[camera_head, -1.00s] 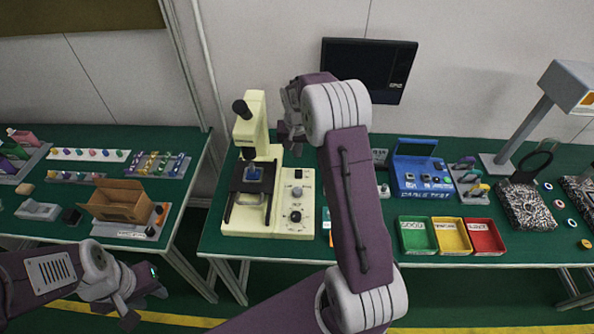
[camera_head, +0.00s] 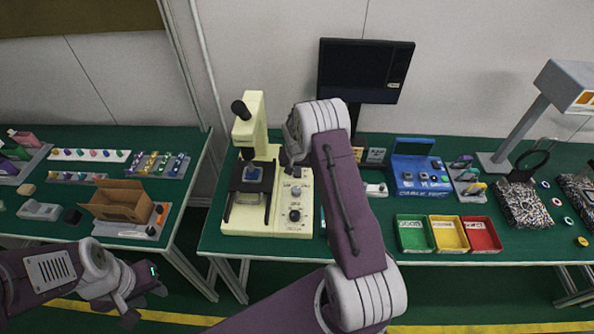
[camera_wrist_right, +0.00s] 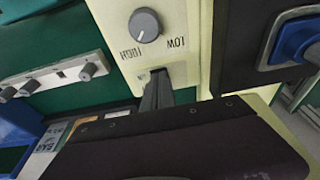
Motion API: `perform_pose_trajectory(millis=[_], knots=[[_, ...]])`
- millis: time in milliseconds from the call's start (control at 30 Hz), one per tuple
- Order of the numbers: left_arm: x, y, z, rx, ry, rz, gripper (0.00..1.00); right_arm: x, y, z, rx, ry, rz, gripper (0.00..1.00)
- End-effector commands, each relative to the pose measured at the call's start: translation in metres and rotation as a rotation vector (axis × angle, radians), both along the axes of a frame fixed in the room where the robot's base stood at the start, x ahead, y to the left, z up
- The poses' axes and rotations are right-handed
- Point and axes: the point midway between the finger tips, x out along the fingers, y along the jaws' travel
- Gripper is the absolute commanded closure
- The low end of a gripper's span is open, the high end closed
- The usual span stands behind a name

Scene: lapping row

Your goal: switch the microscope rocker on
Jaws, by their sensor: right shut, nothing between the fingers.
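The cream microscope (camera_head: 252,120) stands on the green middle table, with a blue piece (camera_head: 253,174) on its dark stage. Its base has a control panel (camera_head: 309,205) on the right side with knobs. My right gripper (camera_head: 287,158) is over the far end of this panel. In the right wrist view its dark fingers (camera_wrist_right: 157,92) are shut and empty, tips close to the panel beside a grey knob (camera_wrist_right: 144,25) marked HIGH and LOW. The rocker cannot be made out; the fingers partly cover a label there. My left gripper (camera_head: 132,297) hangs at lower left, away from the microscope; its jaws are unclear.
A dark monitor (camera_head: 365,70) stands behind my right arm. A blue device (camera_head: 420,178) and green, yellow and red trays (camera_head: 482,234) are to the right. A lamp (camera_head: 510,140) stands further right. A cardboard box (camera_head: 122,203) sits on the left table.

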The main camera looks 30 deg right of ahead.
Motion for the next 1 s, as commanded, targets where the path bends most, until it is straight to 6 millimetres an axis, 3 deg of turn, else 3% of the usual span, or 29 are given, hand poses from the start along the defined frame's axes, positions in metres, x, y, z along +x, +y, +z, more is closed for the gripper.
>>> perform_pose_trajectory(millis=[133, 1000], knots=[[0.0, 0.0, -0.011, 0.0, 0.0, 0.0, 0.66, -0.001, 0.0, -0.011, 0.001, 0.001, 0.0, 1.0], [0.0, 0.0, -0.003, 0.0, 0.0, 0.0, 0.66, 0.011, -0.007, 0.001, 0.001, 0.001, 0.0, 1.0]])
